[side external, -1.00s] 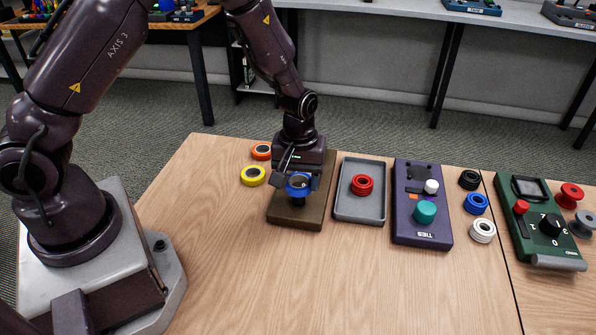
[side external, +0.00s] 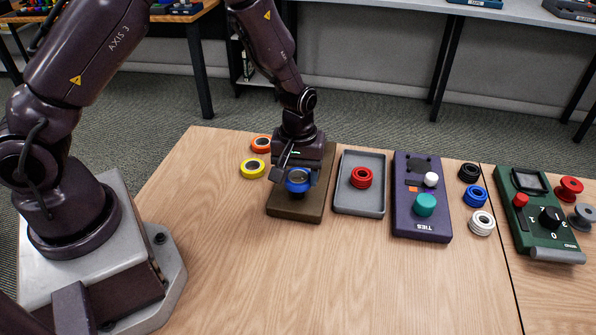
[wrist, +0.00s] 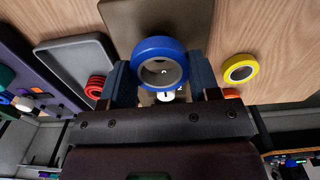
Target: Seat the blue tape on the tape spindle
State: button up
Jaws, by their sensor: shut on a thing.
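The blue tape (side external: 298,187) is a thick ring with a pale inner core. My gripper (side external: 299,180) is shut on it, one finger on each side. The tape is over the brown board (side external: 312,210), and a dark post-like shape shows just beneath it, likely the tape spindle (side external: 298,197). In the wrist view the blue tape (wrist: 160,46) sits between the two fingers of my gripper (wrist: 163,78), its hole showing the core and a small pale spot. I cannot tell whether the spindle is inside the hole.
A yellow tape (side external: 252,168) and an orange tape (side external: 261,143) lie left of the board. To the right are a grey tray (side external: 372,205) with red rings (side external: 361,177), a purple TIES box (side external: 421,222), several small rolls and a green device (side external: 543,220). The front table is clear.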

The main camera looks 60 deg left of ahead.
jog(key=shift+f, duration=0.2)
jog(key=shift+f, duration=0.7)
jog(key=shift+f, duration=0.3)
dwell(0.5)
jog(key=shift+f, duration=0.25)
jog(key=o, duration=1.3)
jog(key=shift+c, duration=0.2)
jog(key=shift+r, duration=0.1)
jog(key=shift+r, duration=3.4)
